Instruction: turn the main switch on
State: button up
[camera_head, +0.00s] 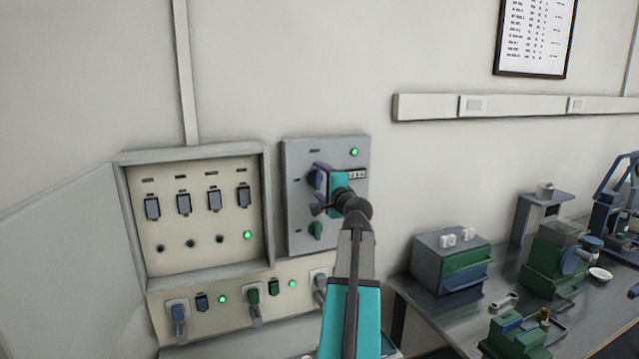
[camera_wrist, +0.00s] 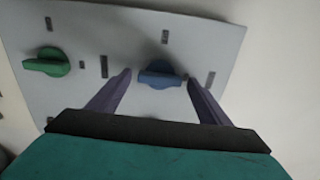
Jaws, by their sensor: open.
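A grey switch panel (camera_head: 298,160) is fixed to the wall in the head view; it also fills much of the wrist view (camera_wrist: 120,30). It bears a blue rotary knob (camera_wrist: 160,74) and a green rotary knob (camera_wrist: 46,62). In the head view the green knob (camera_head: 316,231) sits below the blue knob (camera_head: 315,179). My gripper (camera_wrist: 158,82) is open, with one purple finger on each side of the blue knob. I cannot tell whether the fingers touch it. No label here is readable as the main switch. A green lamp (camera_head: 354,152) glows at the panel's upper right.
To the left is an open cabinet (camera_head: 266,190) with several small switches and a lit green lamp; its door (camera_head: 70,265) swings out left. Plugs and sockets (camera_head: 253,292) sit below. A bench (camera_head: 420,300) with devices stands at right.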

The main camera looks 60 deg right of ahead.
jog(key=b+v, duration=0.3)
jog(key=v, duration=1)
jog(key=shift+s+a, duration=0.15)
jog(key=shift+s, duration=0.2)
dwell(0.6)
